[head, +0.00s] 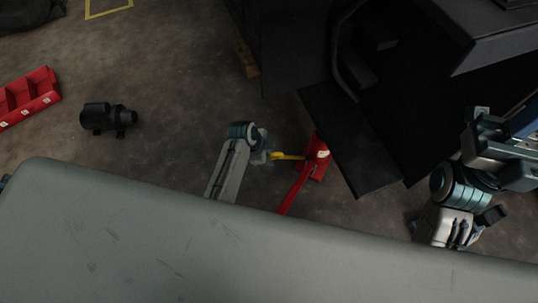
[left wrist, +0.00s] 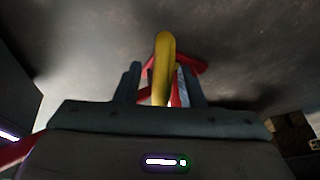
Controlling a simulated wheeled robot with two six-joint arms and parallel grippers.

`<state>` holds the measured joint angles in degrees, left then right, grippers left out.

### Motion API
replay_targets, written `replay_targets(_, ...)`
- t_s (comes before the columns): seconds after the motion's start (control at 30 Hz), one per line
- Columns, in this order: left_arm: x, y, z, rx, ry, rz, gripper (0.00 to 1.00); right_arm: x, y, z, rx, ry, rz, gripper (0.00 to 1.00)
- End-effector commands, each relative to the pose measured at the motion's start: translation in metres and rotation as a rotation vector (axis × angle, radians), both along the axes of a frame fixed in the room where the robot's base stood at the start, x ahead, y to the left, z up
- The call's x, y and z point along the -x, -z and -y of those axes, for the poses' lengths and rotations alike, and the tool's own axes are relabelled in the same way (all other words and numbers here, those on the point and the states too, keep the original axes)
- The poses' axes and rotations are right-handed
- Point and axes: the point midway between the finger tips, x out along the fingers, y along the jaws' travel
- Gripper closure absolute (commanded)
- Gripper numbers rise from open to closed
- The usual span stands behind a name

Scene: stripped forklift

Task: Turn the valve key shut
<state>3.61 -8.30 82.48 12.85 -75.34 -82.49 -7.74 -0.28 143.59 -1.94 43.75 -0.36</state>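The yellow valve key (head: 287,156) sticks out to the left from a red fitting (head: 318,154) on the floor beside the dark forklift. My left gripper (head: 272,156) is at the key's left end. In the left wrist view, the yellow key (left wrist: 164,65) stands between the two fingers of my left gripper (left wrist: 160,85). The fingers look apart, with gaps on both sides of the key; red parts show behind it. My right arm is at the right edge of the head view; its gripper (head: 500,150) is seen from above and its fingers are not clear.
A red bar (head: 295,190) runs from the fitting down behind the large grey surface (head: 200,245) in the foreground. The black forklift body (head: 345,140) stands close on the right. A black cylindrical part (head: 107,117) and a red bin (head: 28,97) lie at left, with open floor between.

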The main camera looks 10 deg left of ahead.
Motion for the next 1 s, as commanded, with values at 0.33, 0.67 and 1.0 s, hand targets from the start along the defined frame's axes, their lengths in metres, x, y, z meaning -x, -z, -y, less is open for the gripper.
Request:
replay_targets(0.33, 0.000, 0.000, 0.000, 0.000, 0.000, 0.000, 1.00, 0.000, 0.000, 0.000, -0.001, 0.000, -0.001, 0.64)
replay_targets(0.67, 0.002, -0.002, 0.000, -0.020, 0.033, 0.029, 1.00, 0.000, -0.011, 0.001, -0.005, -0.004, 0.004, 0.64)
replay_targets(1.0, 0.005, -0.004, 0.001, -0.123, 0.186, 0.178, 1.00, 0.002, -0.034, 0.001, 0.027, -0.028, -0.013, 0.64)
